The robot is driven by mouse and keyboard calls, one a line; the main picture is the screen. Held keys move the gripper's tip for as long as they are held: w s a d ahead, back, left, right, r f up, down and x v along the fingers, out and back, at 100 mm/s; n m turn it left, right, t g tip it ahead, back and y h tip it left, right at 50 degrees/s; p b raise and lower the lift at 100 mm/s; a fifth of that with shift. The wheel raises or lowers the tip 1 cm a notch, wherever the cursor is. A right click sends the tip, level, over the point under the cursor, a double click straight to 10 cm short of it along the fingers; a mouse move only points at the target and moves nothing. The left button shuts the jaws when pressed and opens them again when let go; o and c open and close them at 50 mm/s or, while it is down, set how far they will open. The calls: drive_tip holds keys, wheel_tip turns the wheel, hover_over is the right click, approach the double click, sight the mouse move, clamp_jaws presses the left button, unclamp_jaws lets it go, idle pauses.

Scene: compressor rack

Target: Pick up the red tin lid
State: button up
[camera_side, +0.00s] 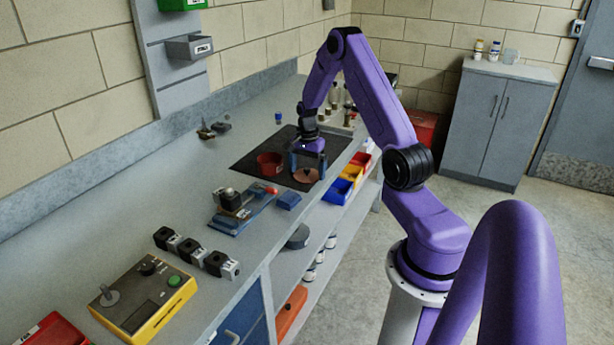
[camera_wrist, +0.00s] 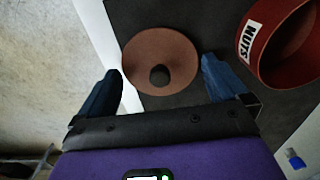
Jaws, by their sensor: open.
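The red tin lid is a flat brownish-red disc (camera_wrist: 140,52) with a dark round knob at its centre. It lies at the front edge of the dark mat, and shows in the side view (camera_side: 306,176) below my gripper. My gripper (camera_wrist: 161,68) is open, with one blue finger to the left and one to the right of the lid in the wrist view. In the side view my gripper (camera_side: 309,165) points down over the lid. I cannot tell the exact height of the fingertips or whether they touch the lid.
A red tin labelled NUTS (camera_wrist: 256,60) stands close to the right of the lid in the wrist view; in the side view it is left of my gripper (camera_side: 269,166). Yellow, blue and red bins (camera_side: 351,173) sit along the counter's front. Bottles stand behind the dark mat (camera_side: 250,150).

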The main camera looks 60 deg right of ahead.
drive_tip(key=c, duration=0.8)
